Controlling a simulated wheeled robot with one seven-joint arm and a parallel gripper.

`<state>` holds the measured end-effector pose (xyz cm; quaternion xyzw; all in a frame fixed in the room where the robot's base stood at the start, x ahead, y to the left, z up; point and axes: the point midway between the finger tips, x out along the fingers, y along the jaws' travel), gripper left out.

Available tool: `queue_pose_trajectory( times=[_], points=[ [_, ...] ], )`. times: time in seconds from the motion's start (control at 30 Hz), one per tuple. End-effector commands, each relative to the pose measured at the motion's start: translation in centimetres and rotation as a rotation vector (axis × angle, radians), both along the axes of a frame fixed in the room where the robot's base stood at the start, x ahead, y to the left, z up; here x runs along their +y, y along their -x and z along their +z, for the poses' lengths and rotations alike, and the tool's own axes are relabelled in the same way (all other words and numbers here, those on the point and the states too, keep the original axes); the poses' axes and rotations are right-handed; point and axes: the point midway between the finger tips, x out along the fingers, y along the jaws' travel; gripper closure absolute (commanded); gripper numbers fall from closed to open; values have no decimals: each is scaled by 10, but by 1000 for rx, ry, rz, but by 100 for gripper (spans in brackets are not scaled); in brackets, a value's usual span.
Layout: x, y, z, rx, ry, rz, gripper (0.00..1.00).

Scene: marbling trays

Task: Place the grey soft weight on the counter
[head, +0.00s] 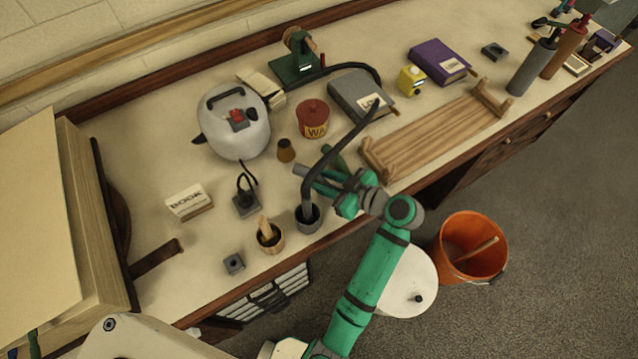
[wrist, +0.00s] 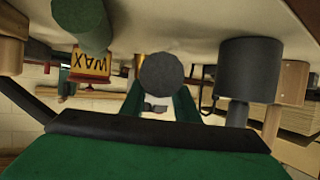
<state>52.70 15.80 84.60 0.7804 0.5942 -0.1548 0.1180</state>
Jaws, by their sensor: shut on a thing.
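My gripper (head: 325,181) is low over the front part of the counter (head: 345,227), reaching left. It is shut on the grey soft weight (wrist: 161,74), a dark grey round thing seen end-on between the green fingers in the wrist view. In the head view the weight's grey end (head: 300,170) shows just past the fingertips, partly hidden by a dark curved handle or hose. I cannot tell whether the weight touches the counter.
A dark grey pot (head: 308,219) stands close in front of my gripper; it is also near in the wrist view (wrist: 248,68). A green cylinder (head: 335,157) and a brown cup (head: 286,151) are behind. A wooden rack (head: 435,132) is right.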

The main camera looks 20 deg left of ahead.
Motion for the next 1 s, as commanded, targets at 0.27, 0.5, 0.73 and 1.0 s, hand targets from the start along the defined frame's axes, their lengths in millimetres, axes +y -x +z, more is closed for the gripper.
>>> queue_pose_trajectory(
  times=[0.27, 0.5, 0.73, 1.0],
  points=[
    [0, 0, -32, 1, 0, -1, 100],
    [0, 0, -33, 0, 0, -1, 100],
    [0, 0, -36, 0, 1, 0, 53],
    [0, 0, -36, 0, 1, -1, 53]
  ],
)
